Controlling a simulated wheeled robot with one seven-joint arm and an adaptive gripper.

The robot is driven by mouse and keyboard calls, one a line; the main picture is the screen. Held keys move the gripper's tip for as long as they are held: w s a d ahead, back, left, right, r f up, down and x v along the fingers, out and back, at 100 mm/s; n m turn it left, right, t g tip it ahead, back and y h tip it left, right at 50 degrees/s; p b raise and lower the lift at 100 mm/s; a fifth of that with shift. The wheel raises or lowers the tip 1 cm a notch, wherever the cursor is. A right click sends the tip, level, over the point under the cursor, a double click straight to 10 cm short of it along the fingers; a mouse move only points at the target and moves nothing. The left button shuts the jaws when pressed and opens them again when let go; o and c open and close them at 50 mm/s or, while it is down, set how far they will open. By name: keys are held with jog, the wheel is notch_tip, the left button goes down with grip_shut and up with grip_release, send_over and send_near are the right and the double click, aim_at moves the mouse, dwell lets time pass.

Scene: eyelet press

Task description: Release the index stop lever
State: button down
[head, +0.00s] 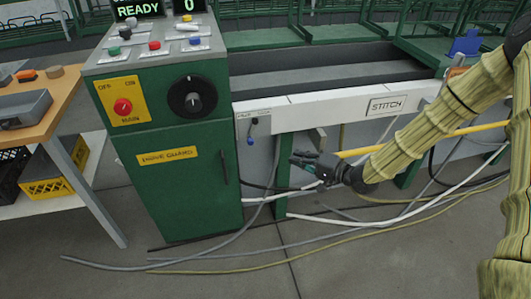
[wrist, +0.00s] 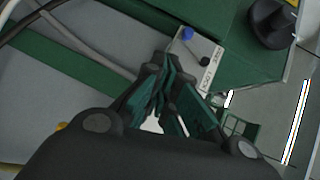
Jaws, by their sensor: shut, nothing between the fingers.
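The lever I take for the index stop lever has a blue knob (head: 250,141) and hangs down, tilted slightly left, from a dark pivot on a small white label plate (head: 253,114). The blue knob (wrist: 187,34) and the plate (wrist: 212,53) also show in the wrist view, beyond the fingers. My gripper (head: 295,160) is shut and empty, to the right of and slightly below the knob, apart from it. In the wrist view my gripper (wrist: 165,82) points toward the plate, its fingers partly covering the plate's near edge.
A green control cabinet (head: 185,170) with a black rotary dial (head: 193,97) and a red main switch (head: 122,106) stands left of the lever. Cables lie below, and a yellow pipe (head: 470,128) passes behind my arm.

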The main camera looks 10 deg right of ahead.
notch_tip(320, 180, up, 2)
jog(key=w+d+y+b, duration=0.1)
jog(key=w, duration=0.1)
jog(key=b, duration=0.3)
send_near(250, 137)
jog(key=shift+w+a+f, duration=0.2)
jog(key=shift+w+a, duration=0.2)
jog(key=shift+w, duration=0.3)
jog(key=shift+w+a+f, duration=0.25)
jog(key=shift+w+a, duration=0.15)
jog(key=shift+w, duration=0.3)
jog(key=shift+w+a+f, duration=0.2)
jog(key=shift+w+a, duration=0.15)
jog(key=shift+w, duration=0.35)
jog(key=shift+s+a+f+m+t+y, duration=0.1)
jog(key=shift+a+f+m+t+y, duration=0.1)
jog(key=shift+a+m+t+y, duration=0.55)
jog(key=shift+a, duration=0.25)
jog(key=shift+r, duration=0.1)
